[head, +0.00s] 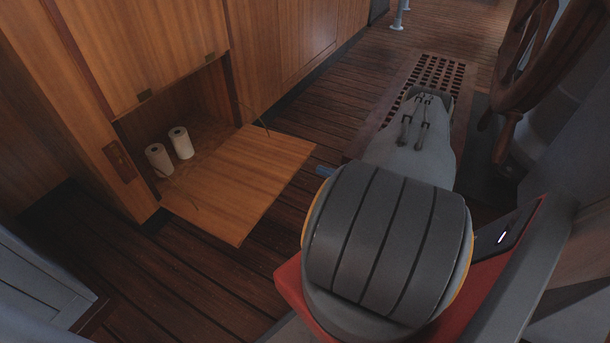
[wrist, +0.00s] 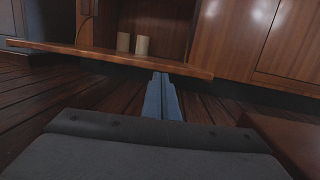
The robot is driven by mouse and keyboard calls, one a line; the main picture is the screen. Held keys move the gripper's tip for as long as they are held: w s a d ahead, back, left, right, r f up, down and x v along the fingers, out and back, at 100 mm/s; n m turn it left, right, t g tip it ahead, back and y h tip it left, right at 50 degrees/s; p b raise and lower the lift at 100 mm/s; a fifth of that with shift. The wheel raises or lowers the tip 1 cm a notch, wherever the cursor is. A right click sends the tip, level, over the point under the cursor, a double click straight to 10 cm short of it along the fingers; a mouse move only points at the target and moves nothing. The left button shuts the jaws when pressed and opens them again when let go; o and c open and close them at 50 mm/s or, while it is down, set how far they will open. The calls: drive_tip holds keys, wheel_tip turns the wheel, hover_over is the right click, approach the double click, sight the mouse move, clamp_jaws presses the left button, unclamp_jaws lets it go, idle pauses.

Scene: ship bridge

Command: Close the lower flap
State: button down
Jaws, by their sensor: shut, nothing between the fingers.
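The lower flap (head: 245,180) is a wooden panel hanging open, folded out roughly level from the cabinet's low opening. A thin stay shows at each side. In the wrist view the flap (wrist: 110,59) is seen nearly edge-on. My gripper's blue fingertips (head: 325,171) show just right of the flap's outer edge, mostly hidden behind my arm. In the wrist view the fingers (wrist: 160,78) are together and empty, pointing at the flap, their tips overlapping its front edge in the picture. I cannot tell whether they touch it.
Two pale rolls (head: 168,149) stand inside the compartment, also seen in the wrist view (wrist: 132,44). A closed upper panel (head: 140,45) is above the opening. A wooden steering wheel (head: 545,60) and a floor grating (head: 437,75) lie right. Plank floor (head: 190,265) is clear around the flap.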

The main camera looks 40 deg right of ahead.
wheel_tip(320, 180, down, 3)
drive_tip(key=s+d+m+t+h+b, duration=0.1)
drive_tip(key=d, duration=0.1)
drive_tip(key=b+x, duration=0.2)
drive_tip(key=x, duration=0.7)
drive_tip(key=shift+w+m+h+b, duration=0.2)
drive_tip(key=shift+m+h+b, duration=0.1)
drive_tip(key=shift+h+b, duration=0.1)
